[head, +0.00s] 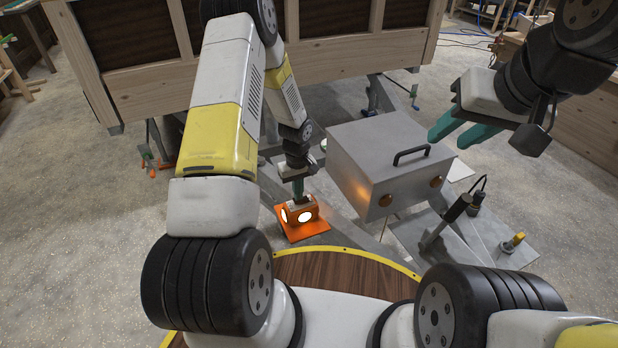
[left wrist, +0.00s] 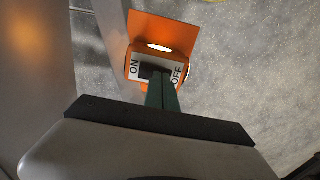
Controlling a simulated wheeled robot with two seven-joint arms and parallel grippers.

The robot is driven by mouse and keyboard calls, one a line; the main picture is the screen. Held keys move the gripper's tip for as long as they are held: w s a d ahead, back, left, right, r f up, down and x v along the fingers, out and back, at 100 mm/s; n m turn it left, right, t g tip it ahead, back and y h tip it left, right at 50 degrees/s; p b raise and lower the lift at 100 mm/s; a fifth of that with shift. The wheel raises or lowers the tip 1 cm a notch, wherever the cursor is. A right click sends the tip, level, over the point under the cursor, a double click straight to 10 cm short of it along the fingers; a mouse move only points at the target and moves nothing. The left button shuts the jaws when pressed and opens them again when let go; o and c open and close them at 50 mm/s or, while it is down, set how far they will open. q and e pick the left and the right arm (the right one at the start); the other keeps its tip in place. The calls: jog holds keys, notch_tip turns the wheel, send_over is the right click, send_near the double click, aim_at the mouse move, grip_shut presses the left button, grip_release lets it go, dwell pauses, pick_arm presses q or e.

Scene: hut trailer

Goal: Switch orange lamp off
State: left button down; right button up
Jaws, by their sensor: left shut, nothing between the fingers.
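The orange lamp (head: 316,228) stands in front of me on a flat orange base, and its round faces glow white. It also shows in the left wrist view (left wrist: 165,30), with a white switch plate (left wrist: 135,70) marked ON at left and OFF at right. A dark switch between the words is partly hidden by my fingers. My left gripper (head: 298,190) is shut and empty, pointing down at the lamp's top. Its green fingertips (left wrist: 160,80) overlap the plate near OFF; contact cannot be told. My right gripper (head: 448,139) is open and empty, away at the upper right.
A grey metal box (head: 350,170) with a black handle and orange round lights stands right of the lamp. A metal plate with a black-handled fitting (head: 458,207) lies further right. A wooden trailer wall (head: 340,55) stands behind. Speckled floor is open at left.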

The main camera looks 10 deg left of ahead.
pick_arm(q)
jog(key=shift+f, duration=0.45)
jog(key=shift+r, duration=3.5)
